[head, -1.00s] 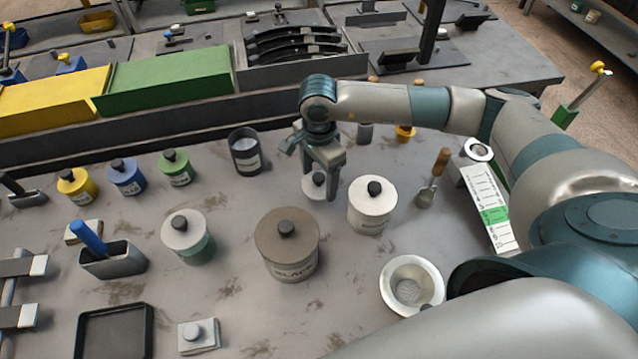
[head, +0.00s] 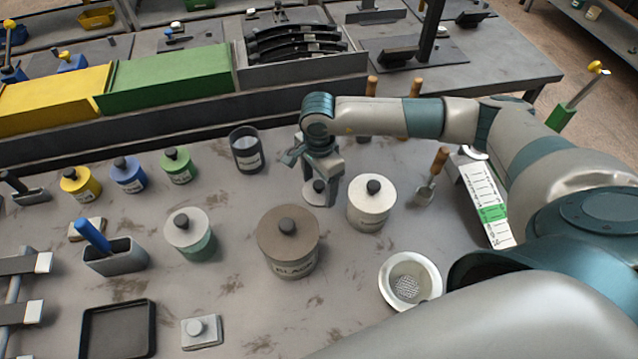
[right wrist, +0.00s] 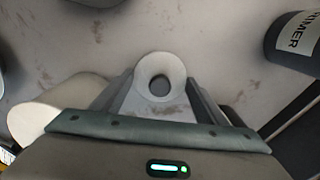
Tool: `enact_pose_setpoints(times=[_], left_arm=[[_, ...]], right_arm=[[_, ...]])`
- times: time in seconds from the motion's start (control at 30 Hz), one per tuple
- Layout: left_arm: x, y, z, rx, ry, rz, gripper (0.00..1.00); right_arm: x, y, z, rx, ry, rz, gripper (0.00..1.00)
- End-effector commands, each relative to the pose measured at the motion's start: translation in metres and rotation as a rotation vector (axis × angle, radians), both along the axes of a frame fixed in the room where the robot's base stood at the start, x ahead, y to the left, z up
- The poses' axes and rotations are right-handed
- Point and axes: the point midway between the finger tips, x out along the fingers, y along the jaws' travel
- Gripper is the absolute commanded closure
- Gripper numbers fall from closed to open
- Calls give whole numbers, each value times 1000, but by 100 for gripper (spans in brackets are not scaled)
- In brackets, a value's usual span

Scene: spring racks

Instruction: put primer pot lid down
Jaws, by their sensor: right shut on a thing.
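The primer pot (head: 246,152) is a dark grey open pot on the worktop. Its side with the PRIMER label also shows in the right wrist view (right wrist: 297,42). The primer pot lid (head: 314,192) is a small pale disc right of and nearer than the pot. My right gripper (head: 321,190) points down and is shut on the lid's knob, which the fingers partly hide. In the right wrist view the lid (right wrist: 161,68) shows as a pale ring between the fingers. It is at or just above the worktop; I cannot tell if it touches. My left gripper is not in view.
A cream lidded pot (head: 371,210) stands close right of the gripper, and a large brown-lidded black pot (head: 287,250) nearer. A white bowl (head: 437,275) lies front right. Small yellow, blue and green pots (head: 178,170) stand left. Worktop left of the gripper is clear.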

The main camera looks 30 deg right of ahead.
Motion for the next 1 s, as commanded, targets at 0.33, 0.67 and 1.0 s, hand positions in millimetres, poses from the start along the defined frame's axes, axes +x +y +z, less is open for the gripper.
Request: enact_pose_setpoints(times=[0.33,0.67,1.0], left_arm=[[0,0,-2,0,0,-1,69],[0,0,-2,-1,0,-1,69],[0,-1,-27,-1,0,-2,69]], right_arm=[[0,0,-1,0,0,0,14],[1,0,4,0,-1,0,14],[1,0,54,1,-5,0,14]])
